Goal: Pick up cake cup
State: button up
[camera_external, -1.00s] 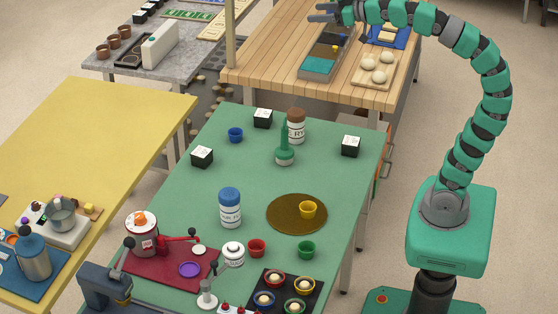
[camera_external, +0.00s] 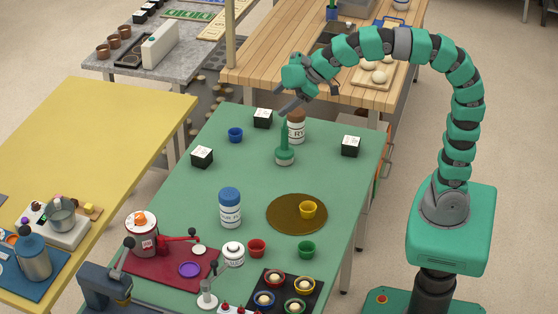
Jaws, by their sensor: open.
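Several small coloured cups stand on the green table (camera_external: 265,185), and I cannot tell which one the task means. A yellow cup (camera_external: 308,209) stands on a round brown mat (camera_external: 285,222). A red cup (camera_external: 257,248) and a green cup (camera_external: 306,250) stand in front of it. A blue cup (camera_external: 235,135) stands at the back left, and a purple cup (camera_external: 189,269) is on the dark red mat (camera_external: 160,268). My gripper (camera_external: 283,102) is open and empty, in the air at the table's back, near the brown-capped jar in the picture and apart from the cups.
A green-handled tool (camera_external: 285,155), a brown-capped jar (camera_external: 296,130) and several black-and-white boxes (camera_external: 351,146) stand at the back. A blue-capped bottle (camera_external: 230,208) stands mid-table. A black tray (camera_external: 262,285) holds ringed cups in front.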

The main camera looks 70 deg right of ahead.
jog(key=s+a+f+n+g, duration=0.2)
jog(key=a+f, duration=0.3)
jog(key=f, duration=0.2)
jog(key=s+a+f+n+g, duration=0.2)
jog(key=a+f+n+g, duration=0.1)
jog(key=a+f, duration=0.35)
jog(key=n+g+h, duration=0.3)
jog(key=n, duration=0.1)
send_over(307, 247)
jog(key=a, duration=0.2)
notch_tip(307, 247, down, 11)
jog(key=f, duration=1.3)
jog(key=shift+s+f+b, duration=0.25)
jog(key=shift+f+b, duration=0.05)
jog(key=shift+b, duration=0.1)
jog(key=c, duration=1)
